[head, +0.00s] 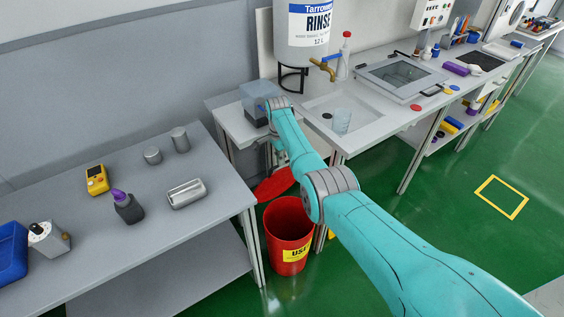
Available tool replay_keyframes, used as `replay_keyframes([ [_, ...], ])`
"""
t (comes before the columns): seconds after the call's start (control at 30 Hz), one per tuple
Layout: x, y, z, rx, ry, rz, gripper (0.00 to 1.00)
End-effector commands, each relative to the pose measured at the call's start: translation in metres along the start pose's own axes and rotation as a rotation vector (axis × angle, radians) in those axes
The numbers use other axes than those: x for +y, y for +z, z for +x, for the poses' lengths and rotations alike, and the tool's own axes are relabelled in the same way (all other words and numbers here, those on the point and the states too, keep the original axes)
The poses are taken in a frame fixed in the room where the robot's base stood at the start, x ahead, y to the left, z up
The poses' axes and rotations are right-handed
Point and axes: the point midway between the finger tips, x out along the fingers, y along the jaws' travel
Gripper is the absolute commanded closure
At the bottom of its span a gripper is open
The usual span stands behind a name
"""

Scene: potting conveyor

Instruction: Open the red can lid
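The red can (288,243) stands on the green floor between the two benches, with a yellow label on its front. Its mouth is uncovered, and the inside shows. The red lid (273,185) is above and behind the rim, tilted up, partly hidden by my arm. My teal arm reaches over the can towards the small table behind it. My gripper (272,155) hangs below the wrist, above the lid, mostly hidden behind the forearm. Its fingers are too small and covered to tell whether they are open, or whether they touch the lid.
A grey bench (130,235) at left holds a yellow meter, metal cylinders, a dark bottle and a metal case. A clear box (258,97) is on the small table. The sink bench (370,125) at right holds a beaker, under a rinse tank (302,40). The floor at right is clear.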

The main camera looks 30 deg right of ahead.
Motion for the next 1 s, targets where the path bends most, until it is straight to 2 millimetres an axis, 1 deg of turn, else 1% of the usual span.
replay_keyframes([
  [0.03,0.0145,0.0018,0.0282,-0.005,0.033,0.0,1.0],
  [0.33,0.0149,-0.0001,0.0281,-0.003,0.033,0.003,1.0],
  [0.4,0.0151,-0.0005,0.0282,-0.003,0.034,0.003,0.81],
  [0.5,0.0151,-0.0008,0.028,-0.003,0.033,0.004,0.59],
  [0.53,0.015,-0.0008,0.0278,-0.003,0.033,0.004,0.5],
  [0.57,0.0148,-0.0008,0.0275,-0.003,0.033,0.004,0.45],
  [0.6,0.0146,-0.0007,0.0271,-0.003,0.032,0.004,0.43],
  [0.73,0.0136,-0.0005,0.0259,-0.003,0.03,0.004,0.46],
  [1.0,0.0128,0.0,0.0243,-0.003,0.028,0.003,0.49],
])
